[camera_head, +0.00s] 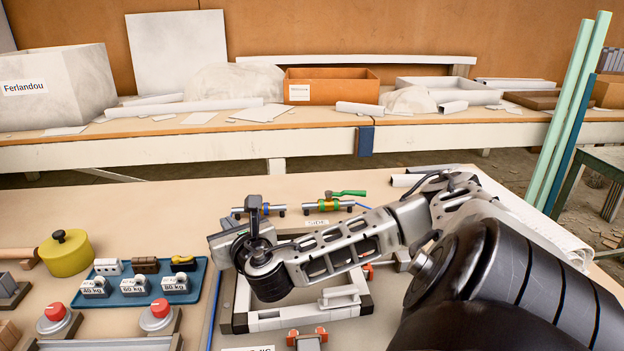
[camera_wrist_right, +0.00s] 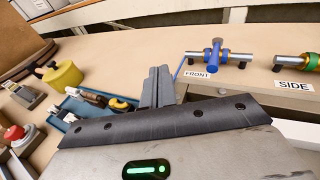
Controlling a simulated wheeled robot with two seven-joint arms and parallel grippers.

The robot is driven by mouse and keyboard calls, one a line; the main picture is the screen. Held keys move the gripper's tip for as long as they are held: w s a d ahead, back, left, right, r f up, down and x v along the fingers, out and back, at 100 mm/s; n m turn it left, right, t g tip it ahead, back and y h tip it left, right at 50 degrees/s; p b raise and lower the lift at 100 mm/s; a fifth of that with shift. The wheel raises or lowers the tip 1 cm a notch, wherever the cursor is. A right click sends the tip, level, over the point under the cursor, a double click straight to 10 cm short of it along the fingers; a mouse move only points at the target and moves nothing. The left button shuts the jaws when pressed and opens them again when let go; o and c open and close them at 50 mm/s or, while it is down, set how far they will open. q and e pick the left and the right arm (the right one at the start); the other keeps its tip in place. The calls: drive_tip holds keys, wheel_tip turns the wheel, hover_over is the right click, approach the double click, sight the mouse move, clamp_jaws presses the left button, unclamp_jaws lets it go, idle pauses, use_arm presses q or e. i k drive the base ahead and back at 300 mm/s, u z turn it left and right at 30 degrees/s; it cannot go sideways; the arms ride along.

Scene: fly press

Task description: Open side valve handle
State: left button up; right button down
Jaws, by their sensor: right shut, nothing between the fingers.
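The side valve (camera_head: 329,206) is a short metal pipe with a green and yellow body near the back of the table. Its green handle (camera_head: 348,193) points right, roughly along the pipe. The right wrist view shows part of this valve (camera_wrist_right: 312,62) at the right edge, above a SIDE label (camera_wrist_right: 294,86). My right gripper (camera_head: 254,203) is shut and empty, left of the side valve and apart from its handle. Its closed fingers (camera_wrist_right: 158,86) show in the right wrist view, left of both valves. My left gripper is not in view.
The front valve (camera_wrist_right: 217,56), with a blue handle, stands left of the side valve; my gripper partly hides it in the head view. A blue tray (camera_head: 200,262) with weights and a yellow pot (camera_head: 66,253) lie left. A white frame (camera_head: 345,303) sits below my forearm.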

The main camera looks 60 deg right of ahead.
sight(361, 193)
drive_tip(key=u, duration=0.7)
drive_tip(key=i, duration=0.45)
drive_tip(key=z, duration=1.75)
